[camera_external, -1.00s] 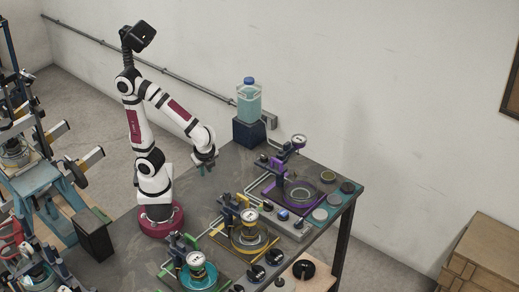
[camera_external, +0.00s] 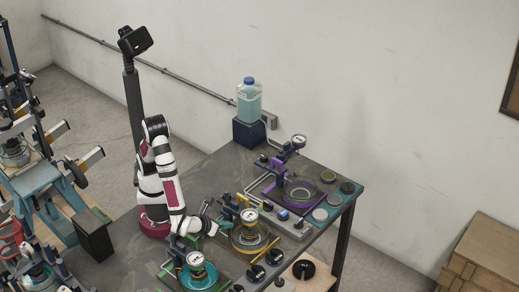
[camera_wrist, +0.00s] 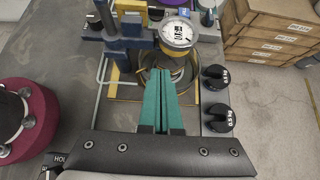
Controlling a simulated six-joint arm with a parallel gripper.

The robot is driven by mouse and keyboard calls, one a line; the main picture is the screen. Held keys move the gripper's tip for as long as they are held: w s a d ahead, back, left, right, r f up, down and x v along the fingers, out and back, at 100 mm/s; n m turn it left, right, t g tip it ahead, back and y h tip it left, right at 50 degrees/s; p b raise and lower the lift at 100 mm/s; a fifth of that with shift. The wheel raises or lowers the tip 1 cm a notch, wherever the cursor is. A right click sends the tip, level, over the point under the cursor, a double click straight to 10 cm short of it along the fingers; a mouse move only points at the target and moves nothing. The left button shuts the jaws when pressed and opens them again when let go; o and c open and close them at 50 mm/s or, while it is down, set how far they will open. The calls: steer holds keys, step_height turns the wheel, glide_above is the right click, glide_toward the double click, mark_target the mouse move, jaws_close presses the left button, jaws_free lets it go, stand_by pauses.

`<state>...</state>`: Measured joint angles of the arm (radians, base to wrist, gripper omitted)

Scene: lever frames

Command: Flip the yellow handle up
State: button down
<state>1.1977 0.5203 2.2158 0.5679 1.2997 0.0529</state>
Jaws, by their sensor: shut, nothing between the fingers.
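The yellow station has a round gauge with a yellow body (camera_external: 249,216), which also shows in the wrist view (camera_wrist: 177,34). Its round yellow-rimmed base (camera_external: 262,247) stands below the gauge. A yellow piece (camera_wrist: 131,7) sits on the dark blue post at the top of the wrist view; I cannot tell whether it is the handle, or its angle. My gripper (camera_wrist: 163,72) has its teal fingers shut with nothing held. The fingertips appear just short of the gauge and over the station's near side. In the external view, my gripper (camera_external: 211,228) is low, left of the yellow station.
A purple station (camera_external: 288,188) stands farther back, and a green-and-teal one (camera_external: 196,270) is in front. Dark knobs (camera_wrist: 217,118) lie right of my fingers. A blue-capped bottle (camera_external: 249,100) stands on a dark block at the back. Wooden crates (camera_external: 485,255) are off the table.

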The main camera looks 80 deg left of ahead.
steer(key=x, duration=0.7)
steer(key=shift+w+a+f, duration=0.15)
steer(key=shift+a+f, duration=0.05)
steer(key=shift+a, duration=0.05)
steer(key=shift+r, duration=0.1)
steer(key=shift+w+r, duration=0.1)
steer(key=shift+r, duration=2.45)
glide_toward(242, 213)
steer(key=shift+f+v, duration=0.2)
steer(key=shift+v, duration=0.9)
